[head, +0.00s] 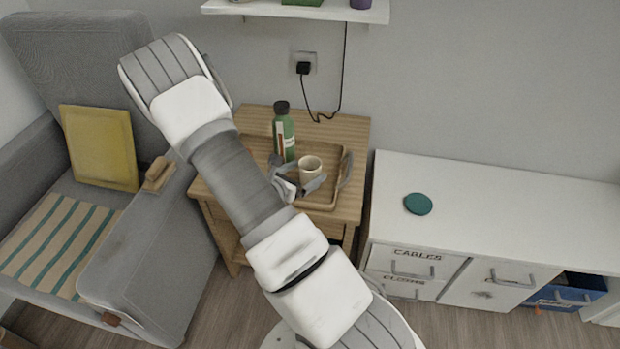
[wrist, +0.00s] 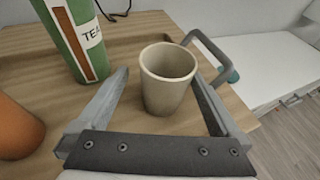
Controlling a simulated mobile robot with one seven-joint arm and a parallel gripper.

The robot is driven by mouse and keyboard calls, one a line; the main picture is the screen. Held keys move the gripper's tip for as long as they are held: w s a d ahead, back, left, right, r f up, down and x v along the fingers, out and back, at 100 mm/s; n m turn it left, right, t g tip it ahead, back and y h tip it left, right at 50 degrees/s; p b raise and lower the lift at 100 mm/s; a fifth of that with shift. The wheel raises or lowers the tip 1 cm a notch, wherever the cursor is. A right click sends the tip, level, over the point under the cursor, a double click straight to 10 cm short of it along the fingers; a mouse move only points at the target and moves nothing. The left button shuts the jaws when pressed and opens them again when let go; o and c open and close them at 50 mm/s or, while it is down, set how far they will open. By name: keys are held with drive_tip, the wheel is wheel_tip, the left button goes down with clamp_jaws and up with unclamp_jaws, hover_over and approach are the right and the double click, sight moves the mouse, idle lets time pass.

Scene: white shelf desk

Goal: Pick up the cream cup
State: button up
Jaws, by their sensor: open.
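The cream cup (head: 310,167) stands upright on a wooden tray (head: 319,206) on the small wooden side table (head: 350,129). In the wrist view the cream cup (wrist: 168,80) is close, just beyond and between my two fingers. My gripper (wrist: 165,90) is open, with one finger left of the cup and one right of it. I see no clear contact between fingers and cup. In the head view my gripper (head: 298,187) is low beside the cup, partly hidden by my arm.
A green bottle (head: 285,138) with a label stands behind and left of the cup. The tray's handle (wrist: 205,50) rises right of the cup. An orange rounded object (wrist: 15,130) is at the wrist view's left edge. A white cabinet with a teal disc (head: 418,204) stands right.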

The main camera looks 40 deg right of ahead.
sight(316, 168)
drive_tip(key=x, duration=0.1)
drive_tip(key=b+x, duration=0.1)
drive_tip(key=x, duration=0.2)
drive_tip(key=shift+s+f+b, duration=0.3)
drive_tip(key=shift+s, duration=0.1)
drive_tip(key=shift+w+d+f, duration=0.1)
drive_tip(key=shift+w+d, duration=0.1)
drive_tip(key=shift+d, duration=0.3)
drive_tip(key=c, duration=1.5)
